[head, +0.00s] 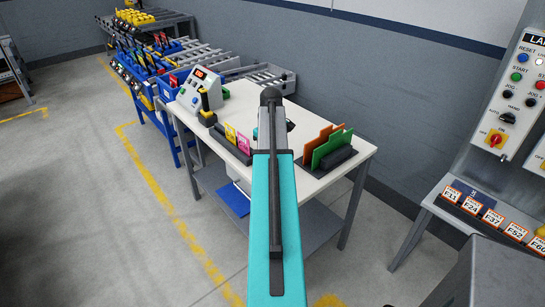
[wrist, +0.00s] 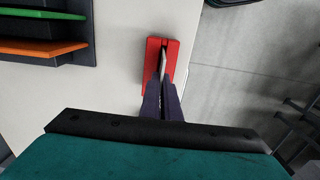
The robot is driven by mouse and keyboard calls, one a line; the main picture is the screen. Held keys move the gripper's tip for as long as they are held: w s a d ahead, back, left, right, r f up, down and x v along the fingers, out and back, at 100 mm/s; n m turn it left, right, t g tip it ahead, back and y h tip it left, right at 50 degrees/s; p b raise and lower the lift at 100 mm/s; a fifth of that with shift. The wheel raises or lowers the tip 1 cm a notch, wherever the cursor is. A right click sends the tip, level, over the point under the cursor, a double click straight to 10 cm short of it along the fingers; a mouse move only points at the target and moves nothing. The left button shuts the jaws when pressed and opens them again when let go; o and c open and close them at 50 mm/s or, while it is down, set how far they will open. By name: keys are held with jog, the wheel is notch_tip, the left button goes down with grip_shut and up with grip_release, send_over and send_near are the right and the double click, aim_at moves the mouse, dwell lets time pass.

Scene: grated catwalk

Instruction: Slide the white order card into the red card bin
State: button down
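In the wrist view, the red card bin (wrist: 151,55) sits on the pale tabletop near its edge, with a dark slot down its middle. The white order card (wrist: 163,62) shows as a thin pale sliver, seen edge-on, over or in the slot; I cannot tell how deep it sits. My gripper (wrist: 162,84) is shut on the card's near end, its dark fingers close together and pointing at the bin. In the head view my own arm covers the middle of the table, hiding the bin, card and fingertips.
On the white table (head: 310,184), a dark rack holds green (head: 331,149) and orange cards at the right. Pink and yellow cards (head: 243,144), a scanner (head: 207,104) and a control box (head: 197,90) stand at the left. A button panel (head: 516,90) is far right.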

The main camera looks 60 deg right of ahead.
dwell(0.3)
jog(key=c, duration=1.5)
grip_release()
jog(key=shift+c, duration=0.2)
jog(key=shift+w+r, duration=0.1)
jog(key=shift+r+p, duration=2.55)
jog(key=shift+r, duration=1.4)
